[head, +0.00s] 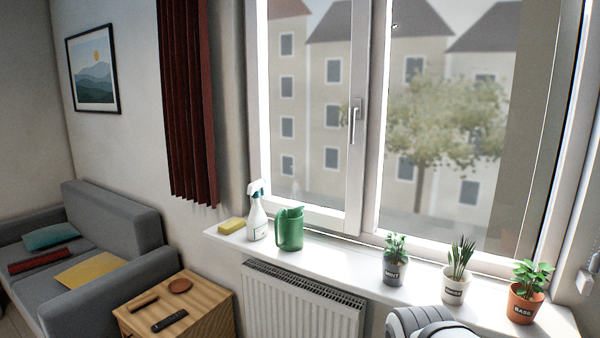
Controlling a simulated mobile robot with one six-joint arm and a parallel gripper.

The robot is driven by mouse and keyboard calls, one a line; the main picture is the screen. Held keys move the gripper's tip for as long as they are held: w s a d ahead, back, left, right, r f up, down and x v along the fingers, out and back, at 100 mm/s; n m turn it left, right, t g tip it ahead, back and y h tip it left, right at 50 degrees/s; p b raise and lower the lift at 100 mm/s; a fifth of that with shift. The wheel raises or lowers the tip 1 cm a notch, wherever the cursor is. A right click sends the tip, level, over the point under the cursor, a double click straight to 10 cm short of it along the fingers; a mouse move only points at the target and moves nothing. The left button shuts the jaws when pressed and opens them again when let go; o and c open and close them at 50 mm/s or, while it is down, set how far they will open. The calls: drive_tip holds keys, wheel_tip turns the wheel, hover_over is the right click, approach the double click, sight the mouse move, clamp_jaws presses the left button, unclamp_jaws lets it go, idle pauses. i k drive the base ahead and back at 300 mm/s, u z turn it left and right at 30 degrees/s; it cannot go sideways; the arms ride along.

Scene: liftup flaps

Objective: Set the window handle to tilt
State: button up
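The window handle (353,125) is a slim white lever on the upright frame between the two panes. Its lever points straight down from its mount. The left window sash (310,214) appears closed against its frame. My gripper is not in view; only a rounded grey and white part of my own body shows at the bottom edge, right of centre.
The white sill (335,257) holds a yellow sponge (231,226), a spray bottle (257,215), a green pitcher (290,229) and potted mint (396,262), with two more potted herbs further right. A radiator (300,305) is below. A red curtain (188,110) hangs left.

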sight(354, 109)
drive_tip(key=u, duration=0.05)
drive_tip(key=k, duration=0.4)
drive_tip(key=u, duration=0.5)
drive_tip(key=i, duration=1.6)
drive_tip(key=z, duration=0.55)
